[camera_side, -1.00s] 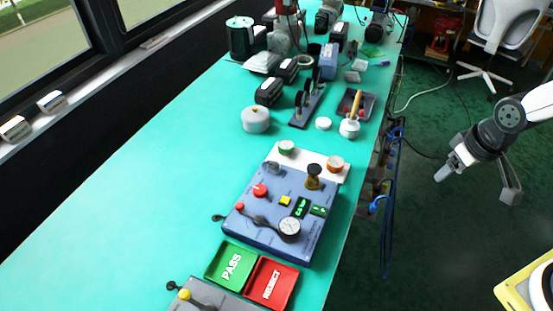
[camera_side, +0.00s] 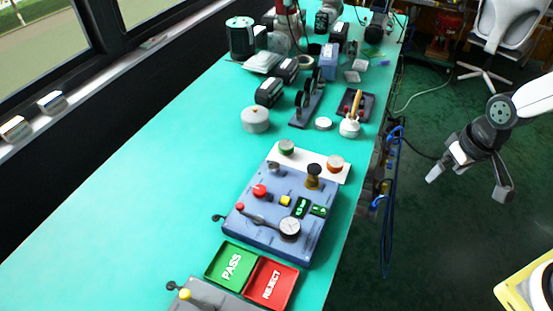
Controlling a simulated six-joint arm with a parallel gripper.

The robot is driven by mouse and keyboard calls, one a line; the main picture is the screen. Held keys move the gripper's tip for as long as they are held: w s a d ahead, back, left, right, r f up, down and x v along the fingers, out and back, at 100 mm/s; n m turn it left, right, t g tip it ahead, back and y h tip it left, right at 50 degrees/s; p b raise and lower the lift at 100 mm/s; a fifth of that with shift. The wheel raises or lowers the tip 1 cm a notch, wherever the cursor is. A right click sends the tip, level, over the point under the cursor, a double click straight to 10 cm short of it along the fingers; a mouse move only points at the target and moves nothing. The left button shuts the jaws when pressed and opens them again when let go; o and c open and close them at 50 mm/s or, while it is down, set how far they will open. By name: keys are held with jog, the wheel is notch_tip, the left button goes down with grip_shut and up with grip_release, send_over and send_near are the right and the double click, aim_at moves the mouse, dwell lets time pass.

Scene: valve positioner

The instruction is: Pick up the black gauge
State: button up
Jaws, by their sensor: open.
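A round gauge (camera_side: 289,228) with a white dial and black rim sits at the front right of a blue-grey valve board (camera_side: 252,233) on the teal bench. Farther back, a dark rack (camera_side: 300,121) holds upright round black pieces (camera_side: 300,99); they may be gauges, but their faces cannot be made out. My gripper (camera_side: 468,182) hangs off the bench's right side, over the green floor. Its two fingers are wide apart with nothing between them. It is well away from the board and the rack.
A green PASS tray (camera_side: 213,277) and a red REJECT tray (camera_side: 286,298) lie in front of the board. A white lidded pot (camera_side: 256,120), a dark tray (camera_side: 368,106) and several black boxes stand behind. The bench's left side is clear.

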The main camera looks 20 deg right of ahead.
jog(key=w+a+f+m+g+y, duration=0.45)
jog(key=a+f+m, duration=0.2)
jog(key=a, duration=0.25)
jog(key=m+y, duration=0.8)
send_near(293, 223)
jog(key=shift+s+f+g, duration=0.25)
jog(key=shift+s, duration=0.1)
jog(key=shift+w+a+f+m+y, duration=0.25)
jog(key=shift+w+a+m+y, duration=0.1)
jog(key=shift+w+a, duration=0.1)
jog(key=shift+s+a, duration=0.1)
jog(key=shift+x, duration=1.25)
jog(key=shift+f, duration=0.1)
jog(key=shift+x, duration=2.5)
